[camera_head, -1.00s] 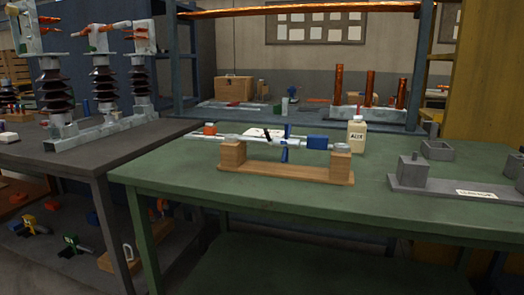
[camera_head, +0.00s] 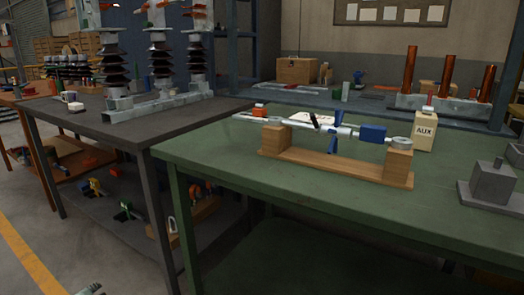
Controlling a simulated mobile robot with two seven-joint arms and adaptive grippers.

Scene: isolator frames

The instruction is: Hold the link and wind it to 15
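The link (camera_head: 345,131) is a pale metal rod assembly with a blue block (camera_head: 373,133) near its right end and an upright blue crosspiece (camera_head: 334,138) near its middle. A thin black piece stands up beside the crosspiece. The link lies across a wooden cradle (camera_head: 335,172) with two end blocks on the green table. Its left end reaches past the left block, near a small orange-red piece (camera_head: 259,110). No scale or number on it is readable. Neither of my grippers is in view.
A grey block on a plate (camera_head: 493,182) is at the right. The green table's front (camera_head: 260,185) is bare. A dark table (camera_head: 120,128) with insulators stands left. A small cut-off grey-green piece (camera_head: 91,289) is unclear.

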